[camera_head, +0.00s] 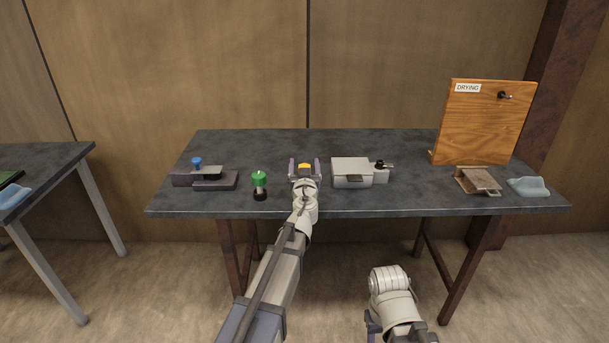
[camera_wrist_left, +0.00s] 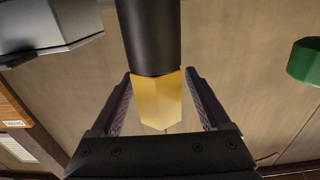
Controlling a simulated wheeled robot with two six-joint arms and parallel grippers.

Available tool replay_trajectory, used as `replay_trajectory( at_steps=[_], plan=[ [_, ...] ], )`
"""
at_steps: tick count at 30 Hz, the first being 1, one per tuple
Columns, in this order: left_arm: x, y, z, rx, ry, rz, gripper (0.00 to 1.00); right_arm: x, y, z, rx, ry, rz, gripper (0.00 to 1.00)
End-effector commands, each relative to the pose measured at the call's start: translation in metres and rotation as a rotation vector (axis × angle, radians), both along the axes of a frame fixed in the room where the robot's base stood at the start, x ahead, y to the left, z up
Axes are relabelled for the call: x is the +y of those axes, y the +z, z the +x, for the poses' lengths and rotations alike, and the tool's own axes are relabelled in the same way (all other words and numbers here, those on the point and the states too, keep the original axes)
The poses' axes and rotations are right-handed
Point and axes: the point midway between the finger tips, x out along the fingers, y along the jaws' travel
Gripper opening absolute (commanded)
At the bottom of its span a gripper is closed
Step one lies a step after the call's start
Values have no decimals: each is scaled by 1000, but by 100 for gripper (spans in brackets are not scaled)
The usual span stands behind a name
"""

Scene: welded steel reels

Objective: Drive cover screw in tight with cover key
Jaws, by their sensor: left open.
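My left gripper (camera_head: 304,168) is over the middle of the dark table, its jaws open on both sides of a tool with a yellow faceted part (camera_head: 304,168). In the left wrist view the yellow part (camera_wrist_left: 157,100) and its black cylindrical part (camera_wrist_left: 150,35) show between the spread fingers. A second tool with a green head (camera_head: 259,178) and black lower end stands to the left. I cannot tell which tool is the cover key. A grey lidded box (camera_head: 352,172) stands right of the gripper. No cover screw can be made out.
A dark block with a blue knob (camera_head: 197,161) lies at the left. A black-topped fitting (camera_head: 381,166) adjoins the grey box. A wooden DRYING board (camera_head: 484,125), a brownish metal piece (camera_head: 477,181) and a blue cloth-like item (camera_head: 528,187) are at the right. The table's back is clear.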

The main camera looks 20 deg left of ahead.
Motion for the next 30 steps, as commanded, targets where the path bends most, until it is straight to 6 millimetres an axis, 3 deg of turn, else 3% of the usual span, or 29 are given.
replay_trajectory(
  at_steps=[5, 26, 30],
  plan=[
    [0, 0, -1, 0, 0, 0, 79, 0, 0, 0, 0, 0, 0, 50],
    [0, 0, -1, 0, 0, 0, 0, 0, 0, 0, 0, 0, 0, 50],
    [0, 0, -1, 0, 0, 0, 0, 0, 0, 0, 0, 0, 0, 50]
  ],
)
